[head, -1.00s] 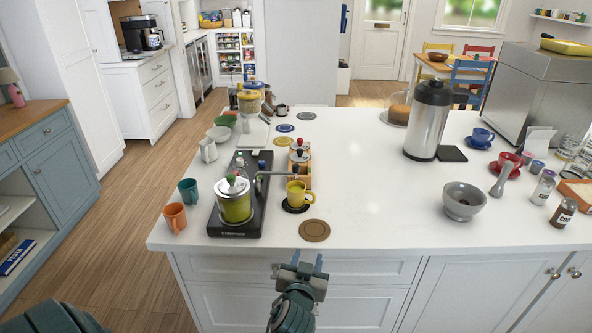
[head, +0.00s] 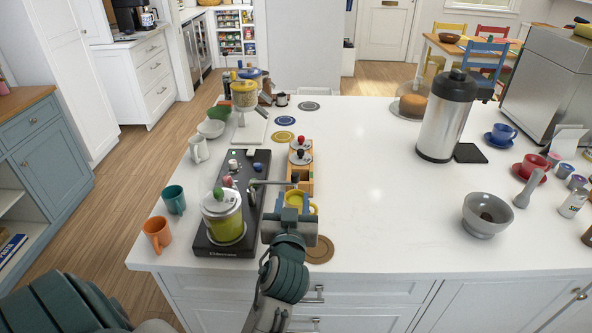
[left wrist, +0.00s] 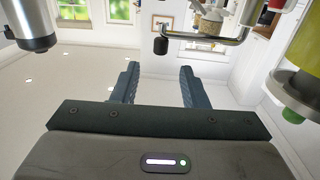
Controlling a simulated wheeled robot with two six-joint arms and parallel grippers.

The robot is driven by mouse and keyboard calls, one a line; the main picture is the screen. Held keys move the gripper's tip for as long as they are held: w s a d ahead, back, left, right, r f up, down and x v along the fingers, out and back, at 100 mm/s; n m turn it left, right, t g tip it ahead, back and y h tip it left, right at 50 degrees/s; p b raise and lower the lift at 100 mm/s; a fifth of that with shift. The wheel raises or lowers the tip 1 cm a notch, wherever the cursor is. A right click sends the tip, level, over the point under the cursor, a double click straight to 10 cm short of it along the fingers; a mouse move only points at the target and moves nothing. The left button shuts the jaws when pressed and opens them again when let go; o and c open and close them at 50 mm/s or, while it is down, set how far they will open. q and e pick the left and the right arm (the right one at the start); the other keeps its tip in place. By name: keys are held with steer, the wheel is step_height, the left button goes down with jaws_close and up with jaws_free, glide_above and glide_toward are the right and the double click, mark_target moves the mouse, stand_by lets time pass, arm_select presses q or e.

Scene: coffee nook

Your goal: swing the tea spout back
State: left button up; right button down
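The tea machine has a black base (head: 246,236) near the counter's left front. A yellow-green glass pot (head: 228,226) with a silver lid and green knob stands on it. The thin metal tea spout (head: 272,182) reaches right from the machine, its dark tip near the yellow mug (head: 312,207). My left gripper (head: 292,202) is open and empty, in front of the mug and partly hiding it. The left wrist view, upside down, shows the spout (left wrist: 208,39) with its black tip beyond the open fingers (left wrist: 158,84), apart from them. My right gripper is out of view.
A teal cup (head: 174,200) and an orange cup (head: 157,234) stand left of the machine. A wooden stand (head: 305,173) with jars is behind the mug. A brown coaster (head: 320,250) lies beside my gripper. The counter's middle (head: 380,200) is clear.

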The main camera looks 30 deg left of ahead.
mark_target(295, 178)
arm_select(q)
steer(key=p+x, duration=0.3)
steer(key=x, duration=0.5)
steer(key=shift+w+a, duration=0.3)
steer(key=shift+w, duration=0.1)
steer(key=shift+w+a, duration=0.15)
steer(key=shift+w, duration=0.05)
steer(key=shift+c, duration=1.1)
jaws_close()
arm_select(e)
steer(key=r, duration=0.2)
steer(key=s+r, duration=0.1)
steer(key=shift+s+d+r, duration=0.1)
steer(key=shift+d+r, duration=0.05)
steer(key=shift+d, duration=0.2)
